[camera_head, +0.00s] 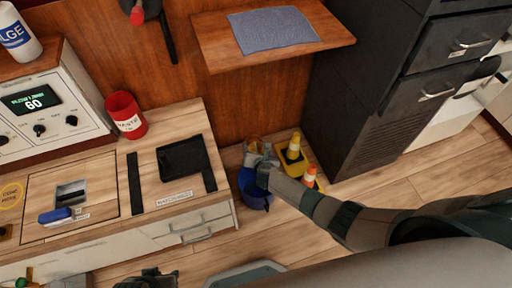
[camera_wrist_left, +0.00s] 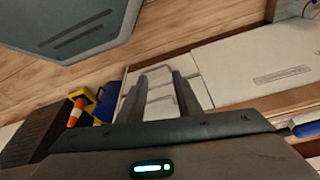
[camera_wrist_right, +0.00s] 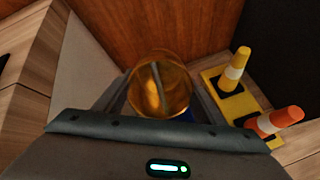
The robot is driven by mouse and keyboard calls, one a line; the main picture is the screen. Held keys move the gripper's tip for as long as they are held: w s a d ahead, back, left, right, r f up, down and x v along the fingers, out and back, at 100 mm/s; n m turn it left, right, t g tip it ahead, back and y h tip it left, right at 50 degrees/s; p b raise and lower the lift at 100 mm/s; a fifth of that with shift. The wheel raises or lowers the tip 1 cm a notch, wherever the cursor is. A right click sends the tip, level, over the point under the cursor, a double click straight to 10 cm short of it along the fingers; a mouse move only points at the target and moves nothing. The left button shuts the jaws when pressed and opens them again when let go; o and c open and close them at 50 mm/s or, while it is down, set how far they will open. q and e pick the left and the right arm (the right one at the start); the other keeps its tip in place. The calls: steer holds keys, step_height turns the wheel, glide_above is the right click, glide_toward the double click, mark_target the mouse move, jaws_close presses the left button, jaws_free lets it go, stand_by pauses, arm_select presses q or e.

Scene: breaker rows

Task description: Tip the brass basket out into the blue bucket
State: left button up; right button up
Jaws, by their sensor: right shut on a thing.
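The brass basket (camera_head: 254,142) is small, round and golden. My right gripper (camera_head: 262,160) is shut on it, and the basket shows between the fingers in the right wrist view (camera_wrist_right: 160,84). A grey bar crosses its round form there; I cannot tell what it holds or how far it tilts. The blue bucket (camera_head: 253,192) stands on the floor below my right gripper, partly hidden by it. It also shows in the left wrist view (camera_wrist_left: 108,102). My left gripper (camera_wrist_left: 160,90) is open and empty, away from the bucket.
A yellow tray with a yellow cone (camera_head: 294,146) and an orange cone (camera_head: 310,176) is right of the bucket. A wooden counter (camera_head: 180,112) is to its left, a dark cabinet (camera_head: 358,100) to the right. A wooden shelf (camera_head: 215,50) with a grey cloth hangs above.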

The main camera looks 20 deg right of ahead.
steer(key=shift+w+r+g+p, duration=0.15)
steer(key=shift+r+g+p, duration=0.2)
steer(key=shift+p, duration=0.9)
arm_select(q)
step_height(320, 180, down, 7)
steer(key=a, duration=0.1)
steer(key=shift+g, duration=0.4)
arm_select(e)
steer(key=shift+f, duration=0.15)
arm_select(q)
steer(key=shift+s+a+r, duration=0.1)
steer(key=shift+s, duration=0.05)
